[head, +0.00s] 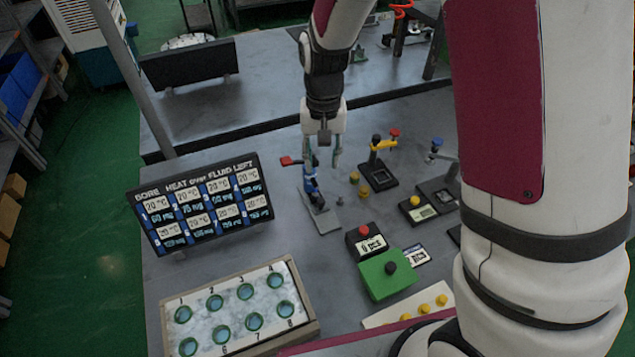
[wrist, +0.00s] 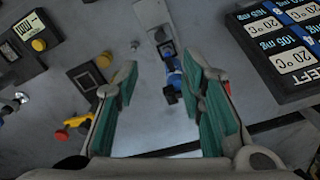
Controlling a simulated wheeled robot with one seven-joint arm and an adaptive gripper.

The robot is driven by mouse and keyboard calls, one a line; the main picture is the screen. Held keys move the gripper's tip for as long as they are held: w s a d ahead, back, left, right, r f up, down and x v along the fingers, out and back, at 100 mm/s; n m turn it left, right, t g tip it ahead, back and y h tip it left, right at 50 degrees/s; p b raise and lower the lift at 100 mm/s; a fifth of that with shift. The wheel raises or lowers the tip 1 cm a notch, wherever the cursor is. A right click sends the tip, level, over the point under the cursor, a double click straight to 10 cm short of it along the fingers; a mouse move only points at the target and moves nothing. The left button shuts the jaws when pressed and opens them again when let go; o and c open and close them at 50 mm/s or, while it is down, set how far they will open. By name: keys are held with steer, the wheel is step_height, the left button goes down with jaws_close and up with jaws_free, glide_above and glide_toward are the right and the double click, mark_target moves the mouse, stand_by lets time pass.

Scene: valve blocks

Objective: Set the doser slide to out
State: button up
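A blue device (head: 312,190) stands on a narrow grey plate (head: 327,222) in the middle of the table. It looks like the doser, but no label on it is readable. A red handle (head: 290,161) sticks out to its left at the top. In the wrist view the blue device (wrist: 171,78) shows between the fingers, and only a bit of red shows behind the right finger. The slide's setting cannot be told. My gripper (head: 321,162) is open and empty, just above and beside the device; its green-padded fingers (wrist: 160,75) are wide apart.
A yellow valve (head: 383,146) with a red knob and a blue-topped valve (head: 436,149) stand to the right. A display board (head: 205,205) stands left, a tray (head: 310,328) of green-rimmed wells in front. A green box (head: 388,275) with a black knob lies front right.

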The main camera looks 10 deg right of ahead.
mark_target(321, 201)
step_height(321, 201, down, 14)
steer(key=shift+f+p, duration=0.15)
steer(key=shift+p, duration=0.3)
jaws_close()
